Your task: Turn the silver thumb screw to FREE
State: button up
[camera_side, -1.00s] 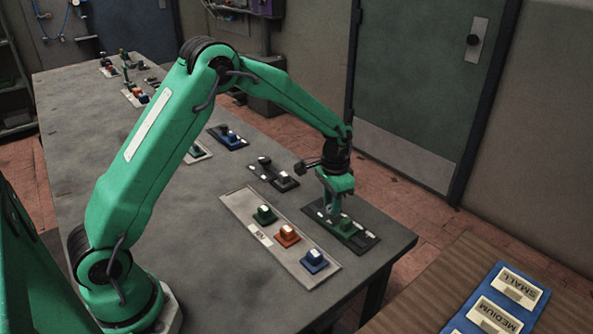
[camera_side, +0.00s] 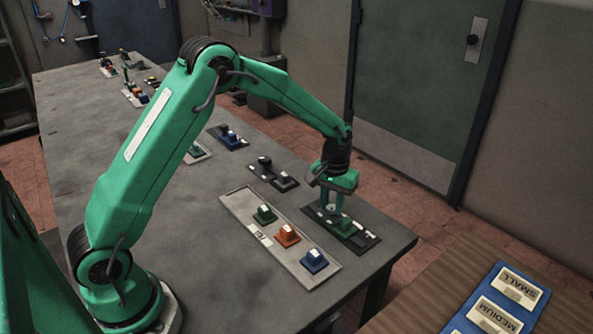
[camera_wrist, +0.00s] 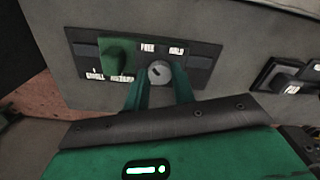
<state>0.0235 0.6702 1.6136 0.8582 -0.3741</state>
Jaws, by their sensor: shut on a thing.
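The silver thumb screw (camera_wrist: 160,73) is a round knob with a short dark slanted mark on its face. It sits on a dark plate (camera_wrist: 201,71) below two white labels, FREE (camera_wrist: 147,47) on the left and one that looks like HOLD (camera_wrist: 177,49) on the right. The mark seems to lean to the upper left. My gripper (camera_wrist: 159,79) is shut on the screw, with one green finger on each side. In the side view my gripper (camera_side: 332,207) is low over the dark plate and hides the screw.
A green block (camera_side: 346,225) stands on the same plate beside my gripper. A pale tray (camera_side: 297,271) with green, orange and blue blocks lies close by. Another dark plate (camera_side: 272,172) with dark knobs lies behind. The table's front right edge is near.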

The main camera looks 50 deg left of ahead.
aim_at(332, 206)
jog(key=o, duration=1)
jog(key=shift+r, duration=0.15)
notch_tip(332, 206, up, 6)
jog(key=shift+r, duration=0.8)
